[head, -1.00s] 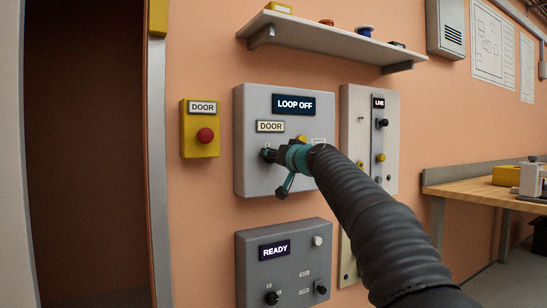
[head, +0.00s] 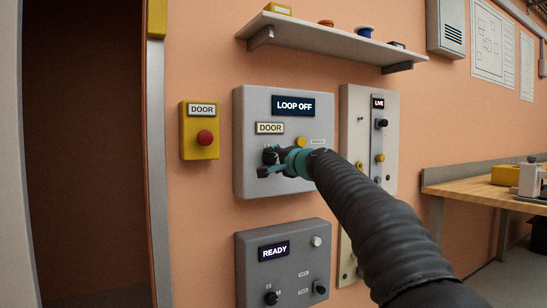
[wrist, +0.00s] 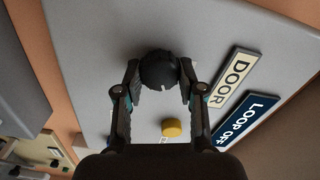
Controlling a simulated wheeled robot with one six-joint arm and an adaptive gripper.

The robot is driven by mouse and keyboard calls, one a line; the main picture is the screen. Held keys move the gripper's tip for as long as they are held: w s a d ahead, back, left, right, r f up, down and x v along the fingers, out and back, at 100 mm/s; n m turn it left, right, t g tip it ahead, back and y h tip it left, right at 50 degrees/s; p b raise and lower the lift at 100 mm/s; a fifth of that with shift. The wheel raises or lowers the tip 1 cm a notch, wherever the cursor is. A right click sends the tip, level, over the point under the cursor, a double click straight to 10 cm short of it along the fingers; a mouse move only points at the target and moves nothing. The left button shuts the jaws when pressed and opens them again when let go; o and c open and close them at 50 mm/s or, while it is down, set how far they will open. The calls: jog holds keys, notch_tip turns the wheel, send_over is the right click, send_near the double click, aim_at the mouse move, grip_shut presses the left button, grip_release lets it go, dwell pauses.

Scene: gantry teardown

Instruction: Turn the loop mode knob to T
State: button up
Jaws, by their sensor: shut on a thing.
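The loop mode knob (wrist: 158,70) is a round black knob on the grey loop box (head: 243,105). It sits between the two fingers of my gripper (wrist: 158,78) in the wrist view, and my gripper is shut on it. A small white mark shows on the knob's face. In the head view my gripper (head: 270,164) hides most of the knob and any letters around it. The box carries a dark "LOOP OFF" display (head: 293,105) and a "DOOR" plate (head: 270,128).
A yellow button (head: 302,142) is on the same box, close to my gripper. A yellow door box (head: 200,130) with a red button is to the left. A "READY" panel (head: 285,265) is below, a "LIVE" panel (head: 352,105) to the right, and a shelf (head: 330,40) above.

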jog(key=m+p, duration=0.1)
jog(key=m, duration=0.4)
jog(key=shift+f+m, duration=0.1)
jog(key=shift+m, duration=0.3)
dwell(0.4)
jog(key=o, duration=1.1)
jog(key=shift+o, duration=0.2)
jog(key=v, duration=1.2)
